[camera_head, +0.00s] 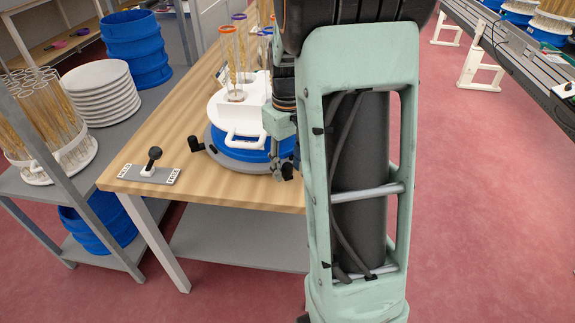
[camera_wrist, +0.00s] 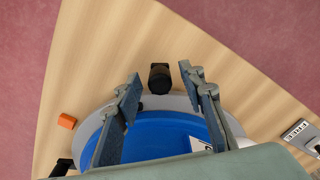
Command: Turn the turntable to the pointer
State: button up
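The turntable (camera_head: 243,152) has a blue disc and a grey rim and stands on the wooden table, partly hidden by my arm. It also shows in the wrist view (camera_wrist: 170,138). A white rack (camera_head: 226,112) with tubed wheat ears stands on it. Black pegs stick out at the rim; one (camera_wrist: 159,77) lies between my fingertips in the wrist view, and I cannot tell whether they touch it. A small orange block (camera_wrist: 67,121) beside the rim may be the pointer. My gripper (camera_wrist: 160,73) is open, its fingers apart over the rim.
A black-knobbed lever (camera_head: 152,160) sits on a labelled plate at the table's left front corner; one end reads FREE. Left, a grey shelf holds stacked white plates (camera_head: 100,92), blue tubs (camera_head: 137,48) and a wheat rack (camera_head: 67,150).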

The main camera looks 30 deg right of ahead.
grip_shut()
jog(key=shift+d, duration=0.2)
dwell(0.3)
